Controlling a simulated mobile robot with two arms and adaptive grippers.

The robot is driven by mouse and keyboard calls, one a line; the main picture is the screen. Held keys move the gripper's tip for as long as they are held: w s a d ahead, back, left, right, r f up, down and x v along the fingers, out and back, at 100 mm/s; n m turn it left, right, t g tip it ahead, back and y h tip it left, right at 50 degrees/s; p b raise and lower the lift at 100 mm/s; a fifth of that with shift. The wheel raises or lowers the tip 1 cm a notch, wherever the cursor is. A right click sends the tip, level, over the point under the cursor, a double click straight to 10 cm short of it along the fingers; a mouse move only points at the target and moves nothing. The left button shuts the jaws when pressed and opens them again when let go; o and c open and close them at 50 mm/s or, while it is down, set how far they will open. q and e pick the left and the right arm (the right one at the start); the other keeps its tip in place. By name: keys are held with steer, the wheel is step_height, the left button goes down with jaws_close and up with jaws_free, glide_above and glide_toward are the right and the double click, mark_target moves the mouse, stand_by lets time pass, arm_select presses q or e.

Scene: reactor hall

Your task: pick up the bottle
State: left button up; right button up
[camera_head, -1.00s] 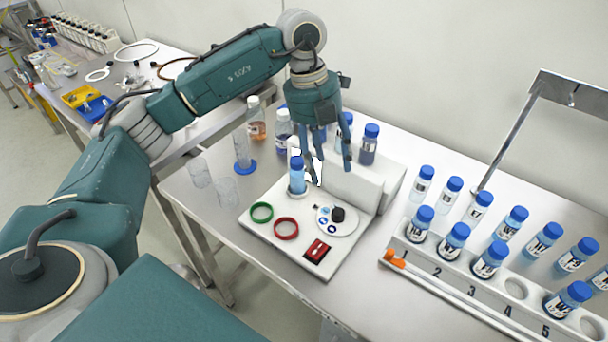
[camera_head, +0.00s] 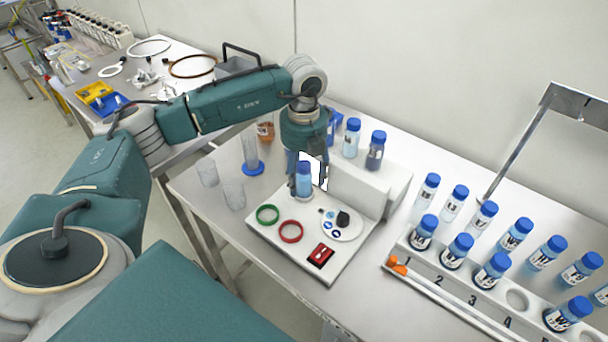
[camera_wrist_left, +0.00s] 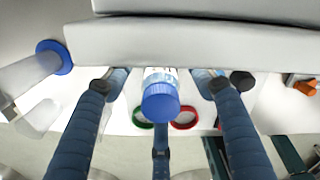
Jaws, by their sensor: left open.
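The bottle (camera_head: 304,182) has a blue cap and pale blue contents. It stands upright on the white tray (camera_head: 265,233), in front of the upright white block. My left gripper (camera_head: 303,170) is low over it, open, with fingers around the bottle. In the left wrist view the bottle (camera_wrist_left: 160,97) shows cap-first between the spread fingers of the left gripper (camera_wrist_left: 160,83), with gaps at both sides. The fingers partly hide the bottle in the head view. My right gripper is not in view.
A green ring (camera_head: 267,214), a red ring (camera_head: 290,231) and a red square (camera_head: 321,254) lie on the tray. Clear cylinders (camera_head: 233,194) stand left. Several blue-capped bottles stand behind and in the rack (camera_head: 437,281) at right.

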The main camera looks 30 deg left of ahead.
arm_select(q)
steer(key=shift+f, duration=0.6)
jaws_close()
steer(key=shift+r, duration=0.1)
